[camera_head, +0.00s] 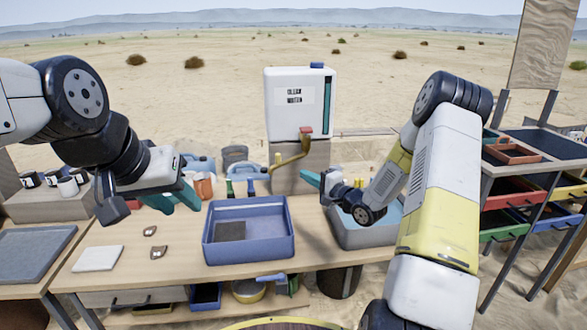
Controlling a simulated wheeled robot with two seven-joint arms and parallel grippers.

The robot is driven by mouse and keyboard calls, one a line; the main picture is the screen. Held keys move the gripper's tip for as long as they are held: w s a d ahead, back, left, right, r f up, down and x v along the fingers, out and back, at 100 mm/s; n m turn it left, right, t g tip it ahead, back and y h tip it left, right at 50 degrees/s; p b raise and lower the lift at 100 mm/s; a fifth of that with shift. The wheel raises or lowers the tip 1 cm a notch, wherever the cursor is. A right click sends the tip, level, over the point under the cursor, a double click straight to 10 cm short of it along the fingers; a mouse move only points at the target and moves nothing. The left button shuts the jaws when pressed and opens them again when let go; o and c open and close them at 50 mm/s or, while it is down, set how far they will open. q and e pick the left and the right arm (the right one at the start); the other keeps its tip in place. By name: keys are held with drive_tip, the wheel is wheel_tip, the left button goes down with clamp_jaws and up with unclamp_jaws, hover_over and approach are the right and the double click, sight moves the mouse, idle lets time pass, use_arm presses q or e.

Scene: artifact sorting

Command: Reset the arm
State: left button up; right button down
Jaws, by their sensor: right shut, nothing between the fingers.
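My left gripper (176,200) hangs over the left back part of the wooden table, pointing down. Its two teal fingers stand apart, with nothing visible between them. My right gripper (312,180) is shut and empty, above the table between the blue tray (248,251) and the grey basin. Its teal fingers point left, towards the water dispenser's tap. My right forearm covers part of the basin and the table's right end.
A white water dispenser (299,105) with a brass tap (289,151) stands at the back. The grey basin (361,238) holds water. Two small fragments (158,252) and a white pad (98,258) lie on the table's left. A rack with coloured drawers (507,193) stands right.

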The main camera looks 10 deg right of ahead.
drive_tip(key=s+d+r+n+g+h, duration=0.2)
drive_tip(key=s+r+n+h, duration=0.15)
drive_tip(key=r, duration=0.35)
drive_tip(key=s+d+r+n+g+h, duration=0.2)
drive_tip(key=s+d+r+n+h, duration=0.1)
drive_tip(key=s+r+h, duration=0.3)
drive_tip(key=s+a+r+n+g+y, duration=0.1)
drive_tip(key=s+a+r+n+g, duration=0.1)
drive_tip(key=s, duration=1.2)
drive_tip(key=s+a+r+n+g, duration=0.2)
drive_tip(key=s+r+n, duration=0.1)
drive_tip(key=s, duration=1)
drive_tip(key=shift+s+a+g+y, duration=0.35)
drive_tip(key=shift+s+g, duration=0.05)
